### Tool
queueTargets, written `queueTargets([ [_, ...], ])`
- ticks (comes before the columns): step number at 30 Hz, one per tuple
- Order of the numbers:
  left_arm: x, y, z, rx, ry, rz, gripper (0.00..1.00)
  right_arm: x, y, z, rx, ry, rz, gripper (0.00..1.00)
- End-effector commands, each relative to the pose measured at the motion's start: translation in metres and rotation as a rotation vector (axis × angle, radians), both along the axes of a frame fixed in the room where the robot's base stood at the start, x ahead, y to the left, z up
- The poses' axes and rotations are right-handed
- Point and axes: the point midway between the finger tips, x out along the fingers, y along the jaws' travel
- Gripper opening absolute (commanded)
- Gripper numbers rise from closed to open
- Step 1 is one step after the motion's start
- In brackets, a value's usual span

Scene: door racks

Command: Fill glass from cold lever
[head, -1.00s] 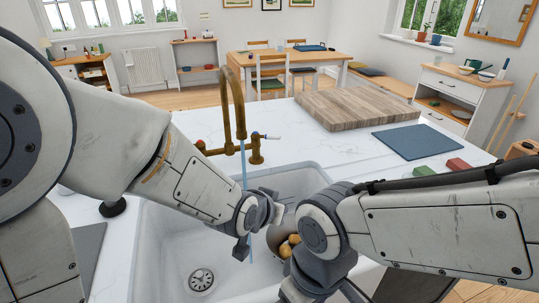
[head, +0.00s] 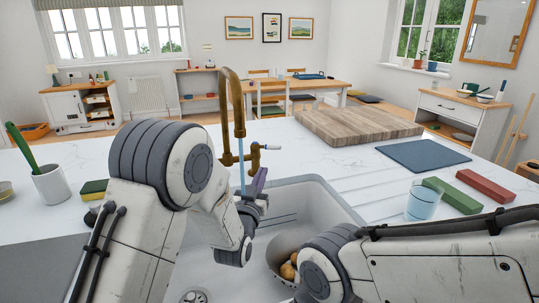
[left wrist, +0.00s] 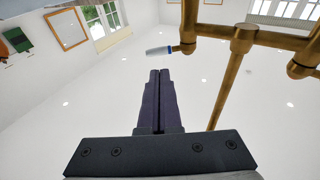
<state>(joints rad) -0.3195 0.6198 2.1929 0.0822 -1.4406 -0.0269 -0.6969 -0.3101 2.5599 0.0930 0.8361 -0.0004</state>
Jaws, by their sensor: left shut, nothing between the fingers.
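The brass tap (head: 227,115) stands behind the sink (head: 335,212), with a thin blue water stream (head: 241,172) falling from its spout. Its cold lever (head: 271,147), with a white and blue tip, points right; this lever also shows in the left wrist view (left wrist: 160,51). My left gripper (head: 261,175) is shut and empty, just below and in front of the lever, apart from it. In the left wrist view its dark fingers (left wrist: 160,74) are together, below the lever tip. A glass (head: 422,202) holding bluish water stands upright on the counter at the right. My right gripper is out of view.
A bowl with potatoes (head: 288,270) sits in the sink, partly behind my right arm. Green (head: 452,196) and red (head: 484,187) blocks lie near the glass. A cutting board (head: 357,124) and dark mat (head: 423,155) lie behind. A mug (head: 51,183) and sponge (head: 94,189) stand left.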

Motion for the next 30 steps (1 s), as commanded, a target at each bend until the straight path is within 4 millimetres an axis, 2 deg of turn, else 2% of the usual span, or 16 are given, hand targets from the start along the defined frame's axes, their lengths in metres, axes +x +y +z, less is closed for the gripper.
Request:
queueTargets([
  [1, 0.012, -0.003, 0.005, 0.0, -0.001, 0.001, 0.0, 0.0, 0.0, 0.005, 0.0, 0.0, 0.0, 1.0],
  [6, 0.046, -0.011, 0.011, 0.001, -0.001, 0.0, 0.0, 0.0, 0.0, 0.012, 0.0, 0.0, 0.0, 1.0],
  [12, 0.074, -0.018, 0.017, 0.001, 0.0, -0.001, 0.0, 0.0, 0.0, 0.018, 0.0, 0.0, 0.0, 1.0],
  [18, 0.086, -0.021, 0.018, 0.001, 0.001, -0.001, 0.0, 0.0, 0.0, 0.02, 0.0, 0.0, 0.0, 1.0],
  [30, 0.088, -0.021, 0.017, 0.001, 0.002, 0.002, 0.0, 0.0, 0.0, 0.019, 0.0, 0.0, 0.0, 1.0],
])
